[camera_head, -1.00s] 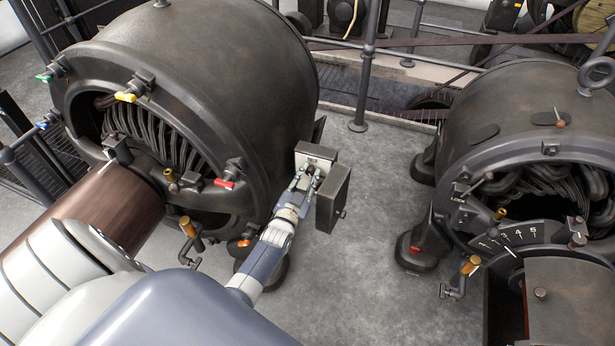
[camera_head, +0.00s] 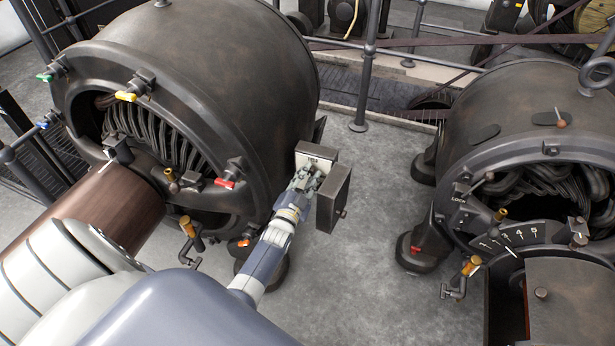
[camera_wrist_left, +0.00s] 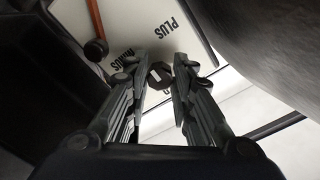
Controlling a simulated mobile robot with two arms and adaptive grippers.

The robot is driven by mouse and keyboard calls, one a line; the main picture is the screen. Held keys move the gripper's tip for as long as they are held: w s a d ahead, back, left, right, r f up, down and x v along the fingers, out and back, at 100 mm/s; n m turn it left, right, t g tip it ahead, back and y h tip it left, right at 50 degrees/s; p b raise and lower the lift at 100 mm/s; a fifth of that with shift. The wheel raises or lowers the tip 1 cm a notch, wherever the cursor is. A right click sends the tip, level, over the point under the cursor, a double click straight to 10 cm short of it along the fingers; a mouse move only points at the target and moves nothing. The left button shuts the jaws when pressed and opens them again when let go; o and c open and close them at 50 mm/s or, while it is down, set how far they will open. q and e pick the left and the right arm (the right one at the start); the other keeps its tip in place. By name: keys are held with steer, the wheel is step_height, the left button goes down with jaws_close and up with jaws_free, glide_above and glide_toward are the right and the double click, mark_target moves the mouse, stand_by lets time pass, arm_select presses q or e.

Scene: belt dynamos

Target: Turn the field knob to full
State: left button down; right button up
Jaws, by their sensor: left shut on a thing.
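The field box (camera_head: 317,151), with a pale face lettered FIELD at its top, stands beside the big left dynamo (camera_head: 215,90). The field knob (camera_wrist_left: 160,73) is a small dark knob with a pale mark, seen between my fingertips in the left wrist view. My left gripper (camera_head: 307,180) reaches the box face from below and is shut on the knob; its fingers (camera_wrist_left: 160,85) flank the knob in the wrist view. The fingers hide most of the knob in the head view, and the scale around it is mostly hidden. My right gripper is out of view.
The box's dark door (camera_head: 333,198) hangs open just right of my gripper. A plate lettered PLUS and MINUS (camera_wrist_left: 145,40) shows in the wrist view.

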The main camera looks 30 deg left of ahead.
arm_select(q)
steer(key=shift+f, duration=0.1)
steer(key=c, duration=1.6)
jaws_free()
steer(key=shift+o, duration=1.2)
steer(key=shift+s, duration=0.1)
steer(key=v, duration=1.1)
steer(key=shift+s, duration=0.4)
steer(key=shift+d, duration=0.1)
